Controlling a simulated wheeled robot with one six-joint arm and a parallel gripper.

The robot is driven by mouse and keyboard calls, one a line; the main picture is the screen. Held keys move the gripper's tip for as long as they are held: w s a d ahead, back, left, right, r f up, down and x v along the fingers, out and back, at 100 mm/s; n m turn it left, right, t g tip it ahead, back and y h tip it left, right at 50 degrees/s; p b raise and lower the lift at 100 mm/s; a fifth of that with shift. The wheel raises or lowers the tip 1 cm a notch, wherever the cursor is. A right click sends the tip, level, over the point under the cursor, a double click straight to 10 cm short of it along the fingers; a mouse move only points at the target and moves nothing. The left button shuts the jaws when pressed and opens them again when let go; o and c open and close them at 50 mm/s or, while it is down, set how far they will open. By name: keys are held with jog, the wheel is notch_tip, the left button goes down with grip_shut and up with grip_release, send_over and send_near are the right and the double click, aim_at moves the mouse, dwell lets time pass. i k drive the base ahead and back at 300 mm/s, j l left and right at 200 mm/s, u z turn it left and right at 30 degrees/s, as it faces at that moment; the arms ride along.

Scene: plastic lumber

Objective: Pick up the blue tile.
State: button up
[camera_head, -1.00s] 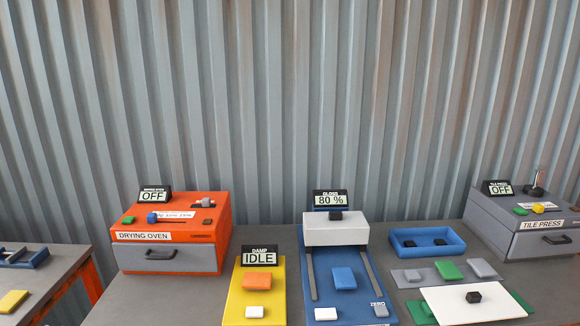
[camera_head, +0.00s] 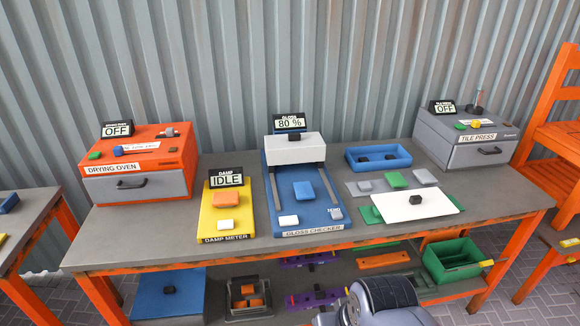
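A blue tile (camera_head: 304,191) lies on the blue bed of the gloss checker (camera_head: 313,214), in front of its white head block (camera_head: 294,148). The checker's display reads 80 %. A white block sits in front of the tile on the left, and a small grey ZERO block on the right. A part of my arm shows at the bottom edge, well below the tile and apart from it. My gripper's fingers are not in view.
The yellow damp meter (camera_head: 208,224) with an orange tile (camera_head: 226,199) stands left of the checker. A white plate (camera_head: 401,207) with a black knob, several small tiles and a blue tray (camera_head: 352,164) lie right. The drying oven (camera_head: 137,186) and tile press (camera_head: 459,153) flank them.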

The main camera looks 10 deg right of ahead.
aim_at(303, 190)
jog(key=i+j+z, duration=0.1)
jog(key=i+j, duration=0.6)
jog(key=j, duration=0.25)
jog(key=i+j+z, duration=0.15)
jog(key=i+j, duration=0.15)
jog(key=j, duration=0.2)
